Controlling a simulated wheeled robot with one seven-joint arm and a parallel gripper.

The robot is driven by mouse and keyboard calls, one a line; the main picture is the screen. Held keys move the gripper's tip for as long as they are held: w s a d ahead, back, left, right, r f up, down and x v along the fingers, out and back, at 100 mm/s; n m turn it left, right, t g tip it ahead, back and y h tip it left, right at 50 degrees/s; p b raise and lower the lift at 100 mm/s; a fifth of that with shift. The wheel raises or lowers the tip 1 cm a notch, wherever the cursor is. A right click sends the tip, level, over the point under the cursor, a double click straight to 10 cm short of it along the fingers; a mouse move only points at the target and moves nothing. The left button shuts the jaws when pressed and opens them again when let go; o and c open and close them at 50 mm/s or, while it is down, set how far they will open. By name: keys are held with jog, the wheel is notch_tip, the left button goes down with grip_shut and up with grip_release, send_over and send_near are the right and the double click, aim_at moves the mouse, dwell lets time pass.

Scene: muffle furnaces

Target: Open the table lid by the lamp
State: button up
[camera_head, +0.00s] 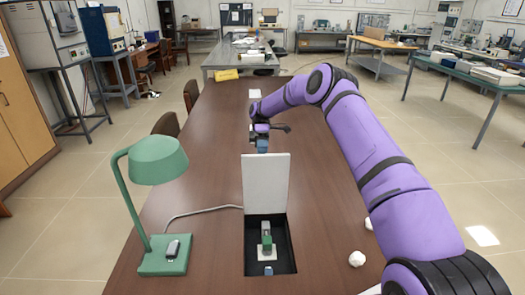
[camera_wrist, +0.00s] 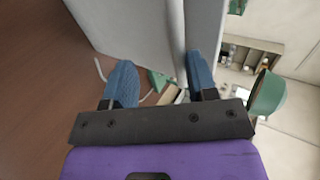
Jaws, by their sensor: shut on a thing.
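The table lid (camera_head: 266,182) is a pale grey panel standing upright at the back edge of a dark recess (camera_head: 254,262) in the brown table. The green lamp (camera_head: 158,160) stands to the left of it on the table. My gripper (camera_head: 262,147) is at the lid's top edge, on its far side. In the wrist view my blue fingers (camera_wrist: 161,75) are at the edge of the lid (camera_wrist: 125,25), shut on it. The exact contact is partly hidden. The lamp's green shade also shows at the right of the wrist view (camera_wrist: 267,94).
Inside the recess are a small grey and green fitting (camera_head: 266,240) and a blue piece (camera_head: 268,270). A cable (camera_head: 200,211) runs from the recess to the left. White crumpled balls (camera_head: 357,258) lie at the right. The table (camera_head: 215,120) behind the lid is mostly clear.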

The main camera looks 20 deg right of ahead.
jog(key=shift+o, duration=0.8)
jog(key=shift+d+f, duration=0.15)
jog(key=shift+f, duration=0.45)
jog(key=shift+s+r, duration=0.1)
jog(key=shift+c, duration=0.5)
jog(key=shift+r, duration=0.25)
jog(key=shift+c, duration=0.3)
jog(key=s+r, duration=0.2)
jog(key=s, duration=0.6)
jog(key=s+a+r, duration=0.1)
jog(key=s+r, duration=0.2)
jog(key=s, duration=0.4)
jog(key=shift+s+a, duration=0.25)
jog(key=shift+s, duration=0.15)
jog(key=shift+r, duration=0.1)
